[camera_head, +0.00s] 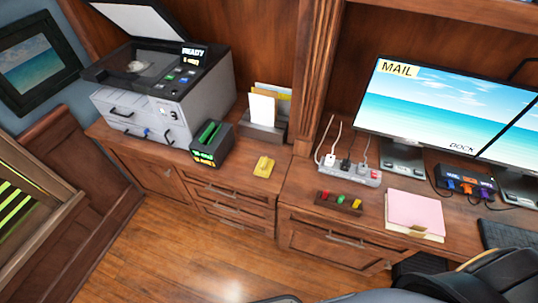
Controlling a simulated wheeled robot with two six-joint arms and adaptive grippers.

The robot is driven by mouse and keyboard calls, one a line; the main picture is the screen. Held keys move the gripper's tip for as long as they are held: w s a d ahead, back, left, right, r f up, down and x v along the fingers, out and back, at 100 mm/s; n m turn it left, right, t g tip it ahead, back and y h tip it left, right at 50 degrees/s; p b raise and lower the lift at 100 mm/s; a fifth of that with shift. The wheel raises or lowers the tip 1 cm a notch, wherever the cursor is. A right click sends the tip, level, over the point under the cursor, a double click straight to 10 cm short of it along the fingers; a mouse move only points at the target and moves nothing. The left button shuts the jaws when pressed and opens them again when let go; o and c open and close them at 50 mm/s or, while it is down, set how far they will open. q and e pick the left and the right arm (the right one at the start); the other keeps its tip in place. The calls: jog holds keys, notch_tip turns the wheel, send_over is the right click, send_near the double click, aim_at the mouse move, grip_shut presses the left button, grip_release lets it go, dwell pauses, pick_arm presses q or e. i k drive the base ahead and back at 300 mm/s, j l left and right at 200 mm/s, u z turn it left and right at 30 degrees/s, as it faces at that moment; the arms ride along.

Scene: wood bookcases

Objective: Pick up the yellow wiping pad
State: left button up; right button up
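The yellow wiping pad (264,167) lies on the wooden cabinet top (225,172), near its front edge. It is right of a dark box with green and yellow parts (211,144) and in front of a grey paper holder (264,128). Nothing covers the pad, and bare wood surrounds it. Neither of my grippers shows in the head view.
A printer (168,85) with raised lid stands left on the cabinet. A power strip (348,171), a tray with coloured pieces (339,203) and a pink folder (414,213) lie right. A dark chair (500,275) fills the lower right. The wooden floor (190,250) at lower left is clear.

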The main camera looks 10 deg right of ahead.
aim_at(264, 167)
jog(key=j+z, duration=0.15)
jog(key=z, duration=0.25)
jog(key=j+z, duration=0.2)
jog(key=z, duration=0.25)
jog(key=j+z, duration=0.2)
jog(key=z, duration=0.2)
jog(key=j+z, duration=0.2)
jog(key=z, duration=0.2)
jog(key=k+j+z, duration=0.15)
jog(key=j, duration=0.25)
jog(key=k+j+z, duration=0.1)
jog(key=j, duration=0.3)
jog(key=k+j+z, duration=0.15)
jog(key=k+j, duration=0.15)
jog(key=k+j+z, duration=0.1)
jog(key=j, duration=0.35)
jog(key=k, duration=0.1)
